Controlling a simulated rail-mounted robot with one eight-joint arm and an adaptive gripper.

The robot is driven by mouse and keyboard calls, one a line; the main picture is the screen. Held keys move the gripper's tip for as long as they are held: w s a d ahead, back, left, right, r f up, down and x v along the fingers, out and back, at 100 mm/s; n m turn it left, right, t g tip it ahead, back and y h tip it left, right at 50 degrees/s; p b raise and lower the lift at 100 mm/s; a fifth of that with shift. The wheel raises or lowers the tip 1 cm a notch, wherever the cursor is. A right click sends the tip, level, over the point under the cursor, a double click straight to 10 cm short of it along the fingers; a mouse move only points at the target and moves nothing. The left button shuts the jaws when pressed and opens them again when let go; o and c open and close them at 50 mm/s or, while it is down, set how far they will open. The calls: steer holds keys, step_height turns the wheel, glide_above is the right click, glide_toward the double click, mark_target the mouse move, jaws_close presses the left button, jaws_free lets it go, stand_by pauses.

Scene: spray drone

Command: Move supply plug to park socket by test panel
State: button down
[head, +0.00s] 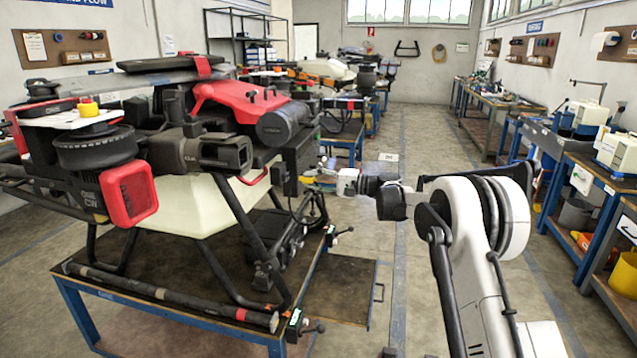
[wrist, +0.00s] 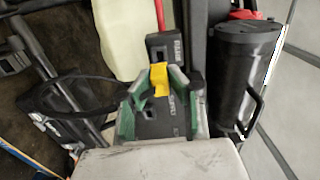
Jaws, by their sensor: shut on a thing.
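In the wrist view my gripper (wrist: 160,92) has its green-padded fingers closed on either side of a dark block with a yellow tab, which I take to be the supply plug (wrist: 160,122). A black cable (wrist: 62,82) loops at the left; where it joins is unclear. A dark labelled block (wrist: 163,46) lies just beyond the plug; I cannot tell whether they touch. In the head view my gripper (head: 324,178) is small, beside the right side of the spray drone (head: 190,205), and the plug is too small to make out. I cannot identify the park socket or test panel.
The drone stands on a blue-framed table (head: 170,318). In the wrist view a black cylinder (wrist: 242,80) with a handle is close at the right. Clear floor (head: 400,250) runs between the drone table and the right-hand benches (head: 585,190).

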steer(key=shift+x, duration=1.35)
steer(key=shift+b, duration=0.8)
stand_by(0.6)
steer(key=shift+x, duration=1.25)
stand_by(0.3)
steer(key=c, duration=1.6)
jaws_free()
steer(key=v, duration=1.2)
